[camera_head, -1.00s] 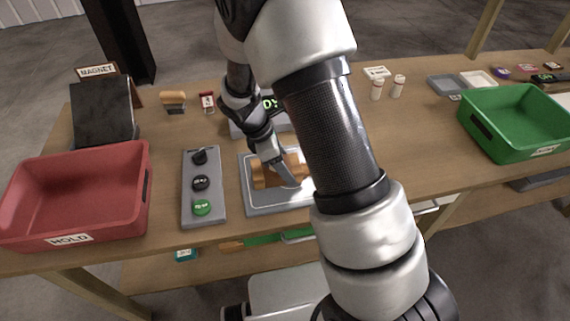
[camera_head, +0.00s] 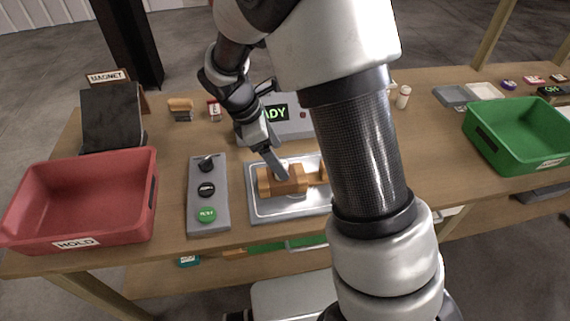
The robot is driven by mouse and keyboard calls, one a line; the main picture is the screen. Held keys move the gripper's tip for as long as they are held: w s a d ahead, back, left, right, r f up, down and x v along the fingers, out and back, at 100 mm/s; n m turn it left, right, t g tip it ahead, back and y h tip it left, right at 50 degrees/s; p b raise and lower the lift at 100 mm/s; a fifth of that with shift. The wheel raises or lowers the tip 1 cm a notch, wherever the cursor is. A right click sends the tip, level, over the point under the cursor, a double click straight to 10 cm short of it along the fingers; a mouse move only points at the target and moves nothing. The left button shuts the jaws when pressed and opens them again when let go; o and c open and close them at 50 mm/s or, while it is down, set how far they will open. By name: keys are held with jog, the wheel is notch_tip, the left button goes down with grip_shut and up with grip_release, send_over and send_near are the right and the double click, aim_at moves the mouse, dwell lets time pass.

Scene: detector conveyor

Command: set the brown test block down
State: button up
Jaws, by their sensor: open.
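The brown test block (camera_head: 288,185) lies on the metal tray (camera_head: 262,213) in the middle of the table. It has a lighter piece at its left end, and a small upright wooden part shows at its right. My gripper (camera_head: 279,172) is open, its finger pointing down at the back and top of the block. Whether the finger touches the block cannot be told. My arm hides the right side of the tray.
A red HOLD bin (camera_head: 82,198) stands at the left and a green bin (camera_head: 515,135) at the right. A grey button panel (camera_head: 208,220) lies left of the tray. A display unit (camera_head: 287,128) stands behind it. A MAGNET stand (camera_head: 112,118) is at the back left.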

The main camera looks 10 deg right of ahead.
jog(key=s+d+r+m+t+y, duration=0.1)
jog(key=s+d+r+m, duration=0.2)
jog(key=r, duration=0.4)
jog(key=s+r+m+t+y, duration=0.1)
jog(key=s+r+m, duration=0.25)
jog(key=r, duration=0.35)
jog(key=s+d+r+m+t+y, duration=0.1)
jog(key=s+r+m, duration=0.2)
jog(key=s+m, duration=0.2)
jog(key=s+d+r+m+t+y, duration=0.1)
jog(key=s+r+m+t, duration=0.1)
jog(key=s+m, duration=0.4)
jog(key=shift+s+d+r+t, duration=0.35)
jog(key=shift+s+r, duration=0.25)
jog(key=shift+r, duration=0.25)
jog(key=shift+m, duration=0.25)
